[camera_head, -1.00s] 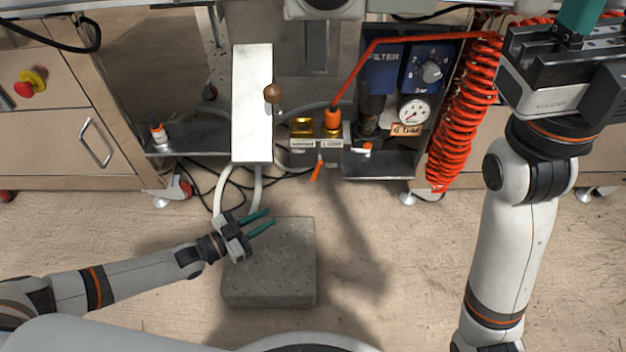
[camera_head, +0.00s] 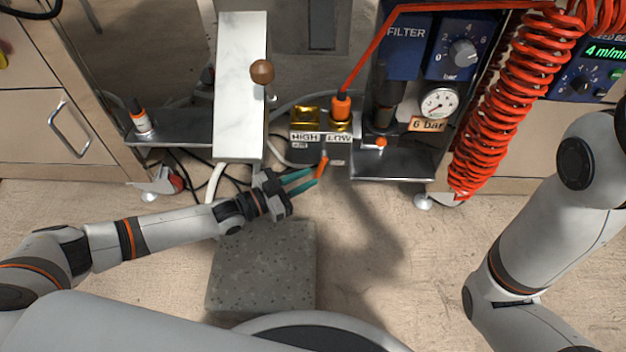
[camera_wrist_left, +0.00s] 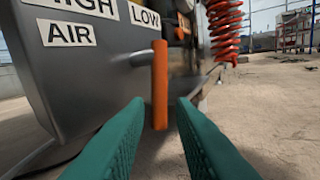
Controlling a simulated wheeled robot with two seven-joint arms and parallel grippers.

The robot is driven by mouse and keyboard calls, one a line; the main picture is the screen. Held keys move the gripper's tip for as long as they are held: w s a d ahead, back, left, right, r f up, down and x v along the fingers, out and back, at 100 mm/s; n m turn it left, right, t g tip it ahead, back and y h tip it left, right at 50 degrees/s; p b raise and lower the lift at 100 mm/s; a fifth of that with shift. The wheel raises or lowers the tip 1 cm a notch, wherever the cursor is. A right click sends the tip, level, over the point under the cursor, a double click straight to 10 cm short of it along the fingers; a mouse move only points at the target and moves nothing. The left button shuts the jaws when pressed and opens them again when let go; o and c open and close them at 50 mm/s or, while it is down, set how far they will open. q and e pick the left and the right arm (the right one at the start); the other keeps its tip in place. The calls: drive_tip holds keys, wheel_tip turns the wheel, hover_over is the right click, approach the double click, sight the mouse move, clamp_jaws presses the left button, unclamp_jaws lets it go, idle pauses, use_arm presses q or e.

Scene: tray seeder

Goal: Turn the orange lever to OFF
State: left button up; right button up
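The orange lever (camera_head: 322,167) hangs down below the HIGH and LOW labels on the dark valve block (camera_head: 318,150). In the left wrist view the lever (camera_wrist_left: 160,85) is a vertical orange bar on a grey stem, ahead of and between my fingers. My left gripper (camera_head: 315,176) is open, its teal fingertips close to the lever in the head view. In the left wrist view its two fingers (camera_wrist_left: 158,103) are spread apart with nothing held. I cannot tell whether they touch the lever. My right gripper is outside the head view; only its arm shows.
An orange plug (camera_head: 341,106) with a red hose sits in the LOW port. A pressure gauge (camera_head: 438,103) and a red coiled hose (camera_head: 500,100) are to the right. A white plate (camera_head: 240,90) stands left of the valve. A grey block (camera_head: 262,270) lies on the floor below.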

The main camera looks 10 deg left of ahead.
sight(318, 177)
use_arm(q)
drive_tip(key=shift+b+x, duration=0.4)
drive_tip(key=shift+x, duration=0.95)
drive_tip(key=shift+c, duration=0.4)
clamp_jaws()
drive_tip(key=n+t+h+b, duration=0.1)
drive_tip(key=d+n+t+b, duration=0.1)
drive_tip(key=b, duration=0.1)
drive_tip(key=shift+w+d+f+h, duration=0.1)
drive_tip(key=shift+w+f+h, duration=0.05)
drive_tip(key=shift+f+h, duration=0.2)
drive_tip(key=shift+o, duration=0.4)
unclamp_jaws()
